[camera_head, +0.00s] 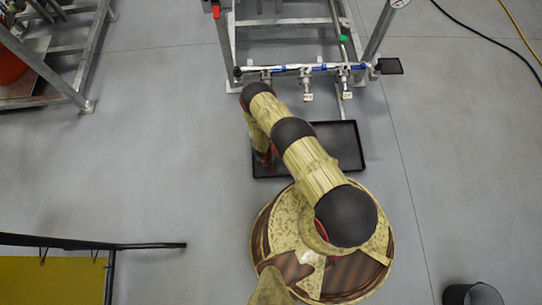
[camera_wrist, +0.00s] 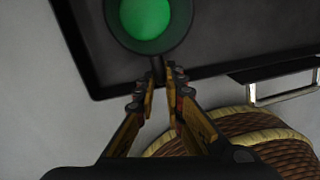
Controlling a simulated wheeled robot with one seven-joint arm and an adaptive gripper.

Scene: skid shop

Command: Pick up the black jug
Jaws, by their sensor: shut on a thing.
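The black jug (camera_wrist: 150,48) is at the top of the wrist view, seen from above, with a round dark rim and bright green inside. My gripper (camera_wrist: 164,84) is shut on a thin dark part at the jug's near side, which looks like its handle. The jug overlaps the black tray (camera_wrist: 95,72) in this view; I cannot tell whether it rests on the tray or is held above it. In the head view my arm hides the jug and most of my gripper.
The shallow black tray (camera_head: 345,150) lies on the grey floor in front of my base. Behind it stands a metal frame with a pipe and several valves (camera_head: 306,84). A dark cylindrical container (camera_head: 472,294) is at bottom right. A yellow-panelled rail (camera_head: 60,280) is at lower left.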

